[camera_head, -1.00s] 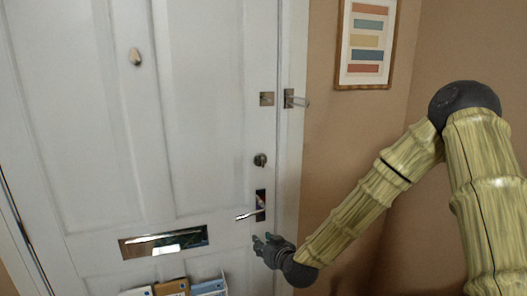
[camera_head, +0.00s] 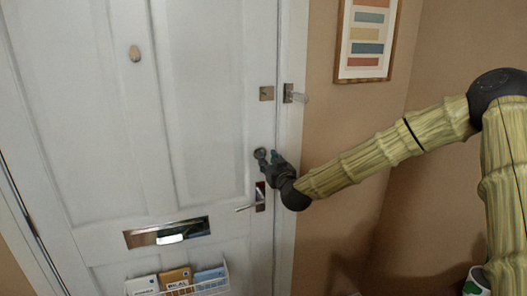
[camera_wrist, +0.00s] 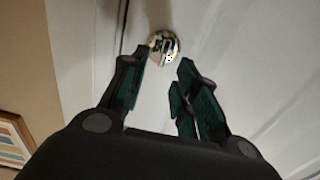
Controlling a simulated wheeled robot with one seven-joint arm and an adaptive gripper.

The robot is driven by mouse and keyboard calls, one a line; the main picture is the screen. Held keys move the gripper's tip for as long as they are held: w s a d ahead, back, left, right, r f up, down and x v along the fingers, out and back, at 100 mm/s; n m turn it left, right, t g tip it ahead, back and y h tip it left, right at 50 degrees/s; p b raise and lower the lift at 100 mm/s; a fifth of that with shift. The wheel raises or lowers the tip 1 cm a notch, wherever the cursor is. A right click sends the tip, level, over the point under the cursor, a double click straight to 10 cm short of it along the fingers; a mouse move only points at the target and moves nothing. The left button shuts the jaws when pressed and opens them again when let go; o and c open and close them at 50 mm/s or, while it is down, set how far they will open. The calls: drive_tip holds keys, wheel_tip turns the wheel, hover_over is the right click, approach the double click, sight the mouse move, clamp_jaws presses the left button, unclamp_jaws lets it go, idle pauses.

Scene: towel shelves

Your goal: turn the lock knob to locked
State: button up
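The round metal lock knob (camera_head: 260,153) is on the white door near its right edge, above the lever handle (camera_head: 252,202). In the wrist view the shiny knob (camera_wrist: 164,44) lies just beyond my fingertips, nearer the left finger. My gripper (camera_head: 269,158) is at the knob from the right, and in the wrist view (camera_wrist: 160,72) its two fingers are apart with nothing between them. Whether a fingertip touches the knob I cannot tell. The turn position of the knob is too small to read.
A square metal plate (camera_head: 266,93) and a latch piece (camera_head: 292,94) on the frame sit above the knob. A mail slot (camera_head: 167,232) and a wire rack (camera_head: 178,283) with booklets are lower left. A framed picture (camera_head: 367,40) hangs on the wall at right.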

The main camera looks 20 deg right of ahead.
drive_tip(key=shift+w+a+p, duration=0.15)
drive_tip(key=shift+w+p, duration=0.65)
drive_tip(key=shift+w, duration=1.85)
clamp_jaws()
